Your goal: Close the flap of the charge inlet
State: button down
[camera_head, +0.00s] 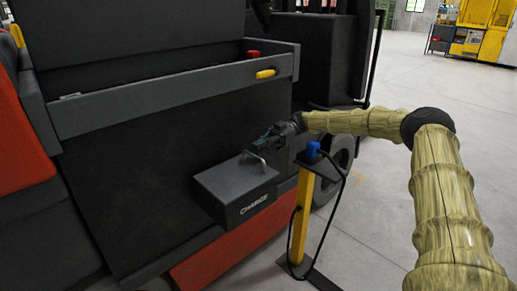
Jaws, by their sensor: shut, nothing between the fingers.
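The charge inlet (225,200) is a dark grey box marked CHARGE on the side of a large dark vehicle, at the middle of the head view. Its flat grey top, which looks like the flap (215,180), carries a pale bar handle (253,163). I cannot tell whether the flap is fully down. My gripper (251,151) is shut and empty, just above and behind the handle. It is small and dark here, so I cannot tell whether it touches the handle or flap.
A yellow post (300,215) with a blue plug (312,150) and black cable stands close right of the inlet. A grey rail (170,93) with a yellow handle (265,74) runs above. A wheel (340,168) is behind the post. The floor at right is open.

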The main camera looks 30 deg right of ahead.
dwell(0.4)
notch_tip(320, 180, up, 4)
jog(key=w+d+f, duration=0.2)
jog(key=d+f, duration=0.3)
jog(key=d, duration=0.4)
jog(key=shift+w+f, duration=0.15)
jog(key=shift+w, duration=0.15)
